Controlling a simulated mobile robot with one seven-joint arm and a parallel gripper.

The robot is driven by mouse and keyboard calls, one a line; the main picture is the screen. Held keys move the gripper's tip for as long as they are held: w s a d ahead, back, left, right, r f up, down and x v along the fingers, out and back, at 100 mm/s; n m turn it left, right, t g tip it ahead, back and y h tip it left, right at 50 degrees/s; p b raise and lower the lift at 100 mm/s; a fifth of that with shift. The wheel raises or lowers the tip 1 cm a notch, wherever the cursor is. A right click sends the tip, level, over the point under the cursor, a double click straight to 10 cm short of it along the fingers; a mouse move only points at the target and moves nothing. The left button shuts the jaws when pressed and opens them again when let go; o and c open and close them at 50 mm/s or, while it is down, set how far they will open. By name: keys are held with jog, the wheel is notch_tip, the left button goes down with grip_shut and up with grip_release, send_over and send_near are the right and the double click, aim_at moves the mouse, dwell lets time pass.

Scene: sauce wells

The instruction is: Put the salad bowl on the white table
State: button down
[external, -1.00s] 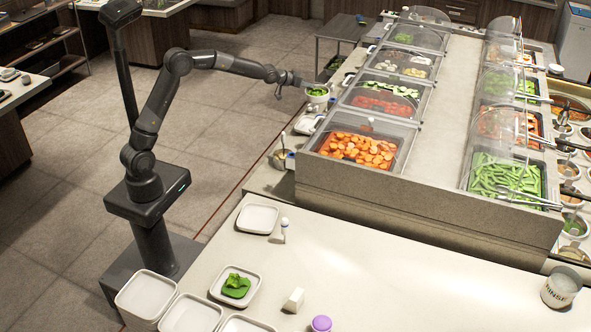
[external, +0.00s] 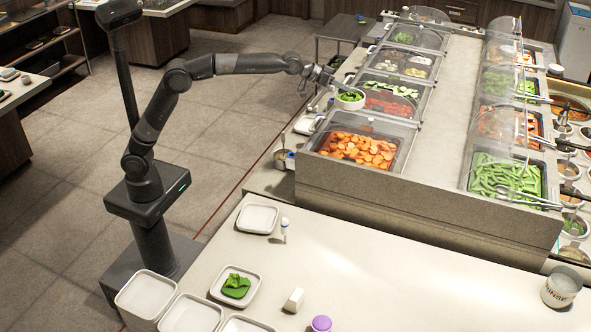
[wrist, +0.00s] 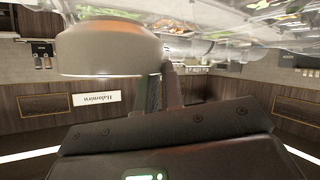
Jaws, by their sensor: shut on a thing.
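The salad bowl (external: 350,102) is white with green leaves in it. In the external view my gripper (external: 333,86) is shut on its left side and holds it raised beside the glass covers of the salad bar. In the wrist view the bowl's pale side (wrist: 108,48) fills the upper left, next to my finger (wrist: 172,85). The white table (external: 400,278) is the long pale counter in the foreground, well below and nearer the camera than the bowl.
The salad bar (external: 405,190) has glass covers and food pans close to the bowl. On the white table are a square dish (external: 258,218), a dish with green leaves (external: 235,286), a purple-topped item (external: 321,323) and a rinse container (external: 561,287). The table's middle is clear.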

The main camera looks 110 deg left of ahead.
jog(key=w+d, duration=0.1)
jog(key=d, duration=0.3)
jog(key=w+d+f+m+h, duration=0.1)
jog(key=w+d, duration=0.1)
jog(key=d, duration=0.3)
jog(key=w+d+m+h, duration=0.1)
jog(key=w+d, duration=0.1)
jog(key=d, duration=0.3)
jog(key=shift+w+d+f+t, duration=0.1)
jog(key=shift+w+f+t, duration=0.05)
jog(key=shift+f+t, duration=0.2)
jog(key=w+d+f+m+h, duration=0.35)
jog(key=d+f, duration=0.35)
jog(key=d, duration=0.3)
jog(key=shift+w+d+f+m+h, duration=0.45)
jog(key=shift+w+d+f, duration=0.65)
jog(key=shift+f, duration=4.1)
jog(key=shift+w+d+f+m+h, duration=0.5)
jog(key=shift+d+f, duration=1.1)
jog(key=shift+f, duration=3.6)
jog(key=shift+w+d+f+m+h, duration=0.4)
jog(key=shift+w+d+f, duration=0.75)
jog(key=shift+f, duration=4.05)
jog(key=shift+s+d+f, duration=0.1)
jog(key=shift+s+d, duration=0.1)
jog(key=c, duration=1.9)
grip_release()
jog(key=shift+c, duration=0.2)
jog(key=o, duration=0.4)
